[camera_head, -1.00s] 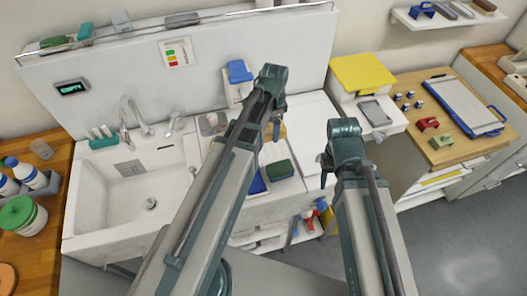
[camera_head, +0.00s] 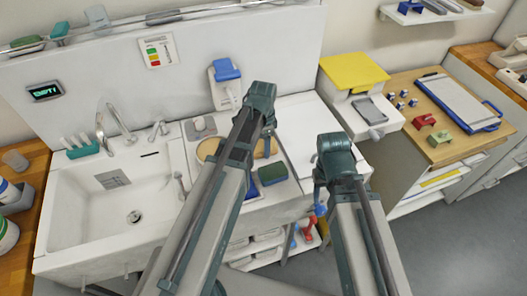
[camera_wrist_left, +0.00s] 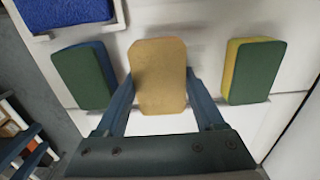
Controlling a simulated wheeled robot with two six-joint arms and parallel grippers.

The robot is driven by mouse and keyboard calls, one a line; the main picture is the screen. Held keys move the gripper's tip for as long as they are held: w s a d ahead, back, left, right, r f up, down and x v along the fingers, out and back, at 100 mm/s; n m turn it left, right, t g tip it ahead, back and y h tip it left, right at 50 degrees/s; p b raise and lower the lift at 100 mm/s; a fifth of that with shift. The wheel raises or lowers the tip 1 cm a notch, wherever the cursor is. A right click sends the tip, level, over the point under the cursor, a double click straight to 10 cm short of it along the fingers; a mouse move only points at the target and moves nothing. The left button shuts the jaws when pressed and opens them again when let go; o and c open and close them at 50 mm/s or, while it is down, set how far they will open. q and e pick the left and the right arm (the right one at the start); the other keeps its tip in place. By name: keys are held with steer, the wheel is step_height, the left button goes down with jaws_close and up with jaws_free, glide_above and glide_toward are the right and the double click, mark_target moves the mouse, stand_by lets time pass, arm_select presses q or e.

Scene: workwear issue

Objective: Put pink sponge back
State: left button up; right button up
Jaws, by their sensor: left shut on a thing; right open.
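My left gripper (camera_wrist_left: 160,88) is shut on a tan, rounded block that looks like a sponge (camera_wrist_left: 158,62); it looks tan rather than pink. No clearly pink sponge shows. In the left wrist view, a green and blue sponge (camera_wrist_left: 84,76) lies to the left of the held one, and a green and yellow sponge (camera_wrist_left: 254,72) to the right, both apart from it. In the head view, my left gripper (camera_head: 260,120) is over the counter beside the sink, its arm hiding what it holds. My right gripper (camera_head: 320,192) is open and empty at the counter's front.
A green sponge (camera_head: 279,172) and a blue pad (camera_head: 248,190) lie on the counter. The white sink (camera_head: 120,205) with taps is at left. A yellow-lidded box (camera_head: 352,70) stands at right, beside a wooden table (camera_head: 445,90). The counter's right part (camera_head: 300,115) is clear.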

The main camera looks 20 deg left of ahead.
arm_select(q)
steer(key=shift+f+b, duration=0.35)
steer(key=shift+f, duration=0.5)
arm_select(e)
steer(key=shift+f, duration=0.85)
arm_select(q)
steer(key=shift+f, duration=0.15)
steer(key=o, duration=1.2)
arm_select(e)
steer(key=shift+f, duration=0.1)
